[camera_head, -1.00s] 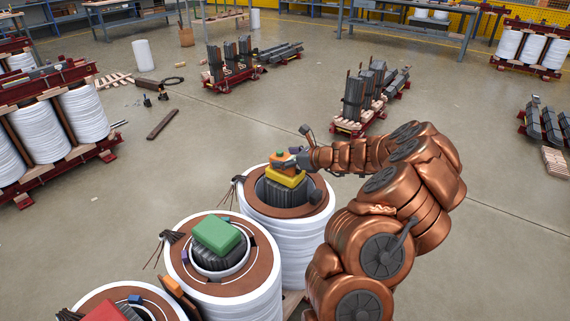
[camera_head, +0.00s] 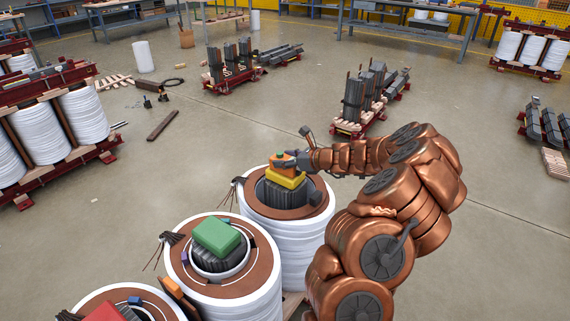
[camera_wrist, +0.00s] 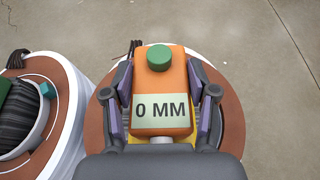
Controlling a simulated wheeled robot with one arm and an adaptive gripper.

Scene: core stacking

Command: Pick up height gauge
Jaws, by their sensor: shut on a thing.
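The height gauge (camera_wrist: 160,82) is an orange block with a green round knob on top and a label reading "0 MM". In the head view the gauge (camera_head: 280,164) sits at the yellow block (camera_head: 287,180) on the core of the far white coil (camera_head: 290,240). My gripper (camera_wrist: 160,98) has a finger on each side of the gauge and is shut on it. In the head view my gripper (camera_head: 292,162) reaches in from the right. The yellow block is mostly hidden under the gauge in the wrist view. I cannot tell whether the gauge touches it.
A middle coil (camera_head: 235,275) with a green block (camera_head: 217,236) stands close to the left. A nearer coil with a red block (camera_head: 105,313) is at the bottom left. Open floor (camera_head: 240,140) lies behind the coils. Several assembled cores stand further back.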

